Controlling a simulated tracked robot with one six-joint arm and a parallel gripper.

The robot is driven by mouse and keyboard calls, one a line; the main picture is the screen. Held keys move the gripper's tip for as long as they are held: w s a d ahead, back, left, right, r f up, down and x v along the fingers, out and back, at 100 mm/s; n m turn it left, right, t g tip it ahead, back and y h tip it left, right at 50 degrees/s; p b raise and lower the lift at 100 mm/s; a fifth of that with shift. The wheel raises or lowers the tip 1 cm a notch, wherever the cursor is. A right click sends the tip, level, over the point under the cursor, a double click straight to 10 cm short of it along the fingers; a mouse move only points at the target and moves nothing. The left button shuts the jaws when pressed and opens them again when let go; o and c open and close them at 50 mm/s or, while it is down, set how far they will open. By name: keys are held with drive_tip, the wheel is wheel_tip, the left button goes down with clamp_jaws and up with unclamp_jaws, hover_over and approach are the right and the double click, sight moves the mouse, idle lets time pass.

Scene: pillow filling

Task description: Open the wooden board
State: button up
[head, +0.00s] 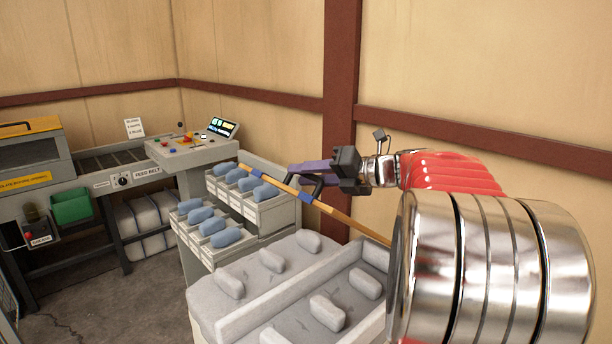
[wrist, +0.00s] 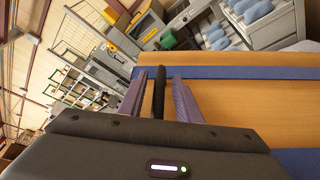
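The wooden board (head: 345,219) shows nearly edge-on in the head view as a thin slanting strip with blue bands. In the wrist view its broad orange-brown face (wrist: 250,105) fills the right side, with blue bands across it. A black handle (head: 318,186) stands out from the board. It also shows in the wrist view (wrist: 159,92), upright between my two purple fingers. My gripper (head: 308,168) is at the handle, with one finger on each side (wrist: 160,85). Narrow gaps show between the fingers and the handle, so it looks open around it.
Grey bins (head: 262,210) with blue rolls stand behind the board. A grey padded tray (head: 250,295) with several grey cushions lies below it. A control panel (head: 195,147) and feed belt (head: 110,158) are at the left. A wooden wall (head: 480,60) rises behind my arm.

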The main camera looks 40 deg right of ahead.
clamp_jaws()
idle(0.4)
idle(0.4)
